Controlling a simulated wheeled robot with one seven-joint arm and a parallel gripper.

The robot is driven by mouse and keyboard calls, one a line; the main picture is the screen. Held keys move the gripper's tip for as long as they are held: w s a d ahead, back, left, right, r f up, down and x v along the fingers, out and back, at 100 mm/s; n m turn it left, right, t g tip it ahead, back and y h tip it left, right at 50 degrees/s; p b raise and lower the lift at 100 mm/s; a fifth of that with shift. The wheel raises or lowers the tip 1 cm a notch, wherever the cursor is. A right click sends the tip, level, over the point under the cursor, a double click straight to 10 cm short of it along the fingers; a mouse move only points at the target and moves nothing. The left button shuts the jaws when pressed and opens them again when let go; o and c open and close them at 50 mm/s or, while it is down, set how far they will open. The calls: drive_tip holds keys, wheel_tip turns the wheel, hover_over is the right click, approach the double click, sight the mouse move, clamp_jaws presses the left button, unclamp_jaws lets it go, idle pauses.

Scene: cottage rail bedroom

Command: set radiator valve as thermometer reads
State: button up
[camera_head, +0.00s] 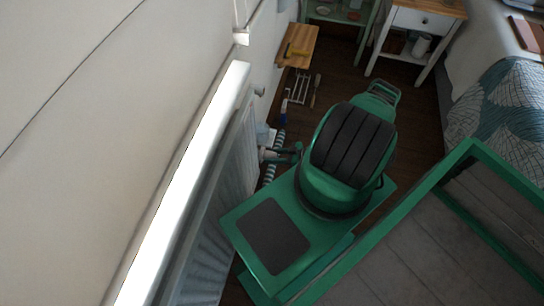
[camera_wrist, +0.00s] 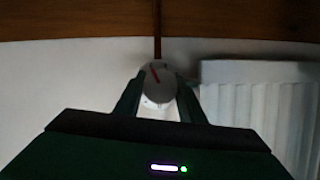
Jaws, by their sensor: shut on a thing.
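The radiator (camera_head: 208,240) runs along the wall under a white sill in the head view, and its ribbed end (camera_wrist: 262,100) shows at the right in the wrist view. The round white valve knob (camera_wrist: 157,84) with a red mark is in the middle of the wrist view, between the fingers. My gripper (camera_wrist: 158,92) is shut on the valve knob, one finger at each side. In the head view my gripper (camera_head: 272,155) reaches left to the radiator's end, where the knob is mostly hidden. The red mark points up and slightly left. I cannot make out a thermometer or its reading.
A white table (camera_head: 424,22) with a drawer stands at the back. A green-framed piece (camera_head: 455,165) is close at the right, beside the bed (camera_head: 510,105). Dark floor shows between.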

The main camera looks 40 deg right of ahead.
drive_tip(key=shift+w+d+m+g+y, duration=0.1)
drive_tip(key=shift+d+m+g+y, duration=0.1)
drive_tip(key=shift+m+y, duration=0.4)
drive_tip(key=shift+w+d+m+g+y, duration=0.1)
drive_tip(key=shift+d+m+g+y, duration=0.1)
drive_tip(key=shift+m, duration=0.7)
drive_tip(key=o, duration=1)
drive_tip(key=shift+o, duration=0.2)
drive_tip(key=shift+a, duration=0.1)
drive_tip(key=shift+s, duration=0.1)
drive_tip(key=v, duration=1)
drive_tip(key=shift+d+r, duration=0.15)
drive_tip(key=shift+d, duration=0.15)
drive_tip(key=shift+s, duration=0.1)
